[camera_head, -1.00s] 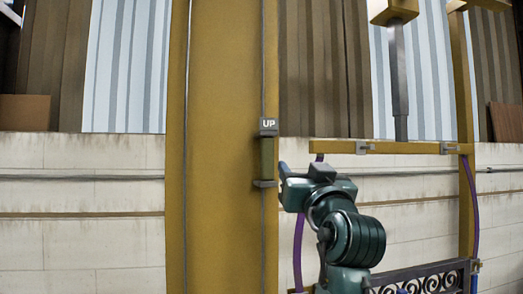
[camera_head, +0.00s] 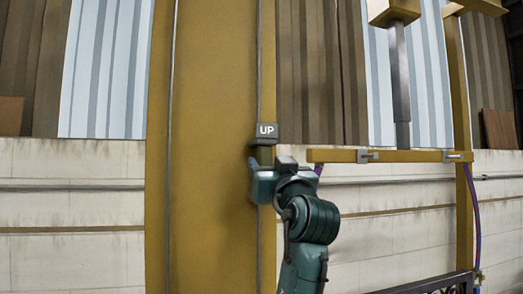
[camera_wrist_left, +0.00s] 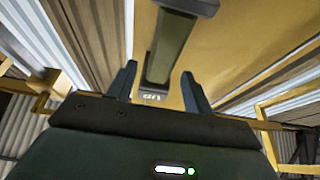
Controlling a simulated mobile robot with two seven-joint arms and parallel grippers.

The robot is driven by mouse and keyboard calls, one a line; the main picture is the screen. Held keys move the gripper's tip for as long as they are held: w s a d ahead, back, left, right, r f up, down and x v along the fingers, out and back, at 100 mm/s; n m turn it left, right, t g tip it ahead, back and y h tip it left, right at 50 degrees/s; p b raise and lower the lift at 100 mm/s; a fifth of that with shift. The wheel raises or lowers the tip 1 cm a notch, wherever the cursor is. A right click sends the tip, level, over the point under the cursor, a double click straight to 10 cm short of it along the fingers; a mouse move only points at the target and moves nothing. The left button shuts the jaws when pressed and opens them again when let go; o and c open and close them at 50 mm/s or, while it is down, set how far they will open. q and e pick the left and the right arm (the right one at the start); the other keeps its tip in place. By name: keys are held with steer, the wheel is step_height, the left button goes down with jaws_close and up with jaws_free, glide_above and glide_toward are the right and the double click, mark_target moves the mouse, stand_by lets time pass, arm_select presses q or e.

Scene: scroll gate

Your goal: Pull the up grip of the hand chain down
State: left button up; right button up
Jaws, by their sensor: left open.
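The up grip is a green bar (camera_head: 263,156) with a dark cap above it that bears a white "UP" label (camera_head: 266,130). It hangs upright in front of a tall yellow post, on a thin chain (camera_head: 259,60). My left gripper (camera_head: 262,178) is at the grip's lower part and hides its bottom end. In the left wrist view, the gripper's two fingers (camera_wrist_left: 158,75) stand apart on either side of the green bar (camera_wrist_left: 168,48). The fingers do not visibly press on it. My right gripper is in neither view.
The wide yellow post (camera_head: 212,150) stands directly behind the grip. A second chain (camera_head: 171,150) runs down its left side. To the right are a yellow crossbar (camera_head: 410,156), a purple hose (camera_head: 476,215) and a dark gate top (camera_head: 430,284).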

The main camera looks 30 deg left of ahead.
mark_target(262, 156)
arm_select(q)
steer(key=p+x, duration=0.1)
steer(key=x, duration=0.5)
steer(key=shift+w+a, duration=0.1)
jaws_close()
stand_by(0.4)
